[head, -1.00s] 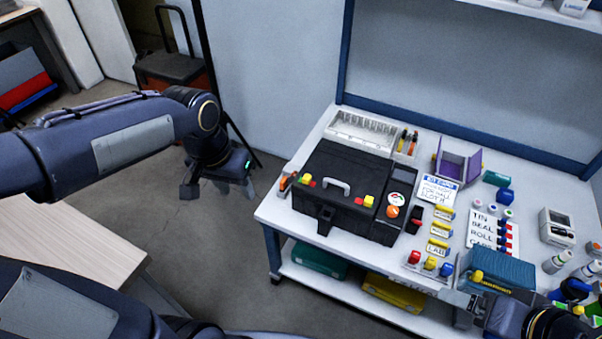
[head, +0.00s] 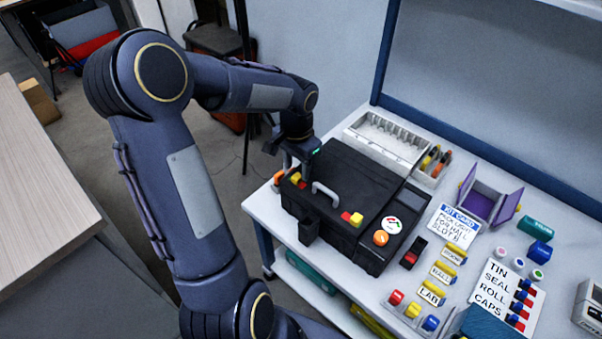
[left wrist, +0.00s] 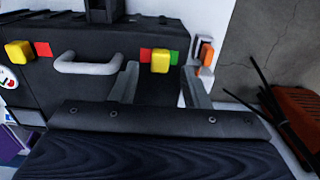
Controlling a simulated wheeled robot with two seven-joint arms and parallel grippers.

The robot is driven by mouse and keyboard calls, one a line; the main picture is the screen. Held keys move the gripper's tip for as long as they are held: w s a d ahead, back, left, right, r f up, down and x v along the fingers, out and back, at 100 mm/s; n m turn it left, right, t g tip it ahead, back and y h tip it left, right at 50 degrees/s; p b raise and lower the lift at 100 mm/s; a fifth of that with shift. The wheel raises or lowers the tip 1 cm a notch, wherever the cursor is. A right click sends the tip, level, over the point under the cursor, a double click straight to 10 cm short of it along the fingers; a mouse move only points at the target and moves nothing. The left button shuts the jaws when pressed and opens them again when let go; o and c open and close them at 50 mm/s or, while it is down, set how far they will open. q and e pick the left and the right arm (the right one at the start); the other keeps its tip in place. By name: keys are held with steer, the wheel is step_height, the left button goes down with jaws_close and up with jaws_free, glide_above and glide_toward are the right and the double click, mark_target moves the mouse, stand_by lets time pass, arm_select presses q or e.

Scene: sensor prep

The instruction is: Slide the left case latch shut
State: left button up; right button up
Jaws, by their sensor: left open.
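The black case (head: 335,185) lies on the white table with a grey handle (head: 326,194) on its front part. The left latch has a yellow knob (head: 296,177) near the case's left end. In the left wrist view, its yellow knob (left wrist: 160,61) sits between a red mark and a green mark, both showing. The right latch (head: 356,219) also has a yellow knob, with a red mark beside it. My left gripper (head: 295,166) is open over the case's left end. Its fingers (left wrist: 161,80) appear on either side of the left latch; contact cannot be told. My right gripper is out of view.
An orange item (head: 279,177) stands close by the case's left end. A white compartment tray (head: 386,138) is behind the case. A dial and orange knob (head: 381,238) are on its right. Labelled blocks, a card (head: 452,226) and a purple box (head: 482,203) fill the table's right.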

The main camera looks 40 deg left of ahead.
mark_target(297, 179)
arm_select(q)
steer(key=shift+f, duration=1.4)
jaws_close()
